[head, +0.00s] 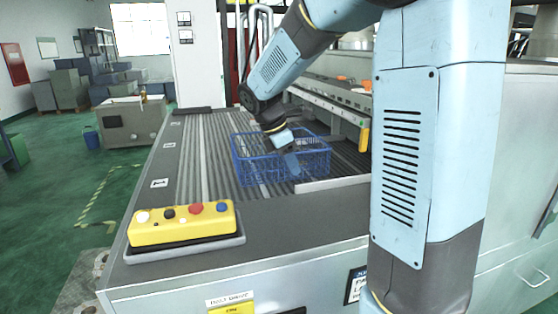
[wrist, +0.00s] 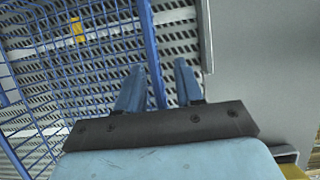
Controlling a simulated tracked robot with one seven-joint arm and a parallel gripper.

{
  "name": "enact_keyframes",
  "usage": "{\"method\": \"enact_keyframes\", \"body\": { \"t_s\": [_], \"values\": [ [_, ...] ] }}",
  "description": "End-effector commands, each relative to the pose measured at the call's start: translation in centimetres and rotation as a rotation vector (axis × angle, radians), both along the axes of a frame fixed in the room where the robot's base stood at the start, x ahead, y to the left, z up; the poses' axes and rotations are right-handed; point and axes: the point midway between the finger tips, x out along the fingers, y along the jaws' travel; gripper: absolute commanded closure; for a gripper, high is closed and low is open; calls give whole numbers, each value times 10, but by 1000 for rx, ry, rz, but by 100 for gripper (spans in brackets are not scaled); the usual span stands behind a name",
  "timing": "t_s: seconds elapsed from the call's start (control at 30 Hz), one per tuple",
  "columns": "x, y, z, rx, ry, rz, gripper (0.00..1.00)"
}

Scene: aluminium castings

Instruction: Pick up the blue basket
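The blue basket (head: 252,160) is an open wire-mesh crate standing upright on the slatted conveyor bed in the head view. My gripper (head: 291,165) is at the basket's near right part, pointing down. In the wrist view the basket's blue mesh (wrist: 72,68) fills the left side, with a thick blue bar running down towards the fingers. My gripper's two blue fingers (wrist: 158,82) are apart, with that bar's lower end showing between them. I cannot tell whether either finger touches the bar.
The conveyor bed (head: 215,135) has free room left of the basket. A metal strip (head: 332,184) lies just right and near of it. A yellow control box (head: 183,224) with several buttons sits at the front left corner. A raised rail (head: 330,103) runs along the right.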

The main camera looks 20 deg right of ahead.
Motion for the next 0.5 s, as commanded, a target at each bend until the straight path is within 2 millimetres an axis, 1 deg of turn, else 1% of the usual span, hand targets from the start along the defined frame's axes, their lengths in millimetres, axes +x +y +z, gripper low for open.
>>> {"method": "enact_keyframes", "body": {
  "t_s": [0.07, 0.43, 0.5],
  "values": [
    [0, 0, 0, 0, 0, 0, 64],
    [0, 0, 0, 0, 0, -1, 98],
    [0, 0, 0, 0, 0, -1, 100]
  ]
}}
